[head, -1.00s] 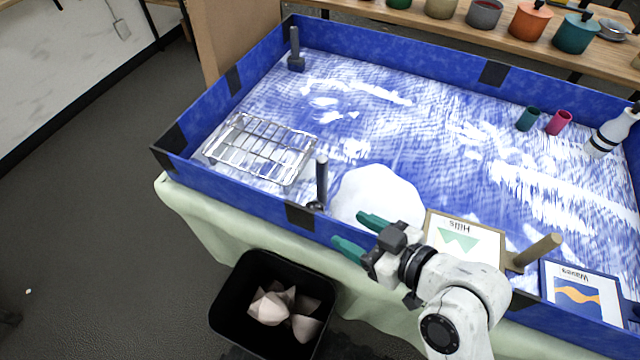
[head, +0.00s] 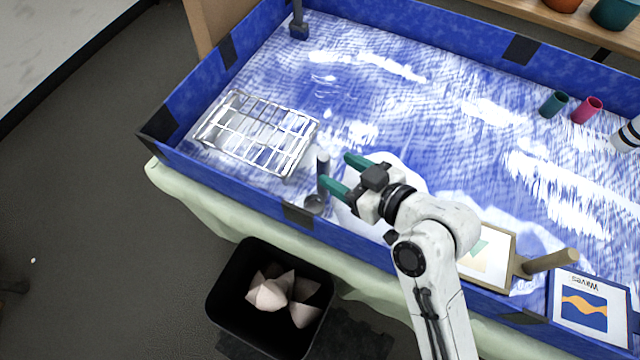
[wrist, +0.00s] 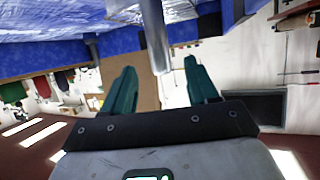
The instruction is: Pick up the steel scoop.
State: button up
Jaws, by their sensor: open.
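What looks like the steel scoop (head: 323,163) stands at the near wall of the blue tray, its grey handle upright. A small round metal part (head: 315,204) shows at its foot. My gripper (head: 335,171) is open, its green fingers pointing left at the handle. The lower fingertip overlaps the handle in the head view. In the wrist view a shiny grey rod, seemingly the handle (wrist: 155,35), shows between the two fingers (wrist: 160,76). I cannot tell whether it lies between the tips or just beyond them.
A wire rack (head: 257,132) lies left in the blue tray (head: 225,190). A white mound is partly hidden behind my gripper. Framed cards (head: 590,308) lie at the near right. A black bin (head: 240,305) stands below. Another upright tool (head: 298,25) stands at the back left.

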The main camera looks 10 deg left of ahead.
aim_at(328, 164)
jog(key=p+x, duration=0.1)
jog(key=x, duration=0.5)
jog(key=shift+w+a+r, duration=0.1)
jog(key=shift+w+a, duration=0.05)
jog(key=shift+a, duration=0.05)
jog(key=shift+w+a, duration=0.2)
grip_shut()
dwell(0.4)
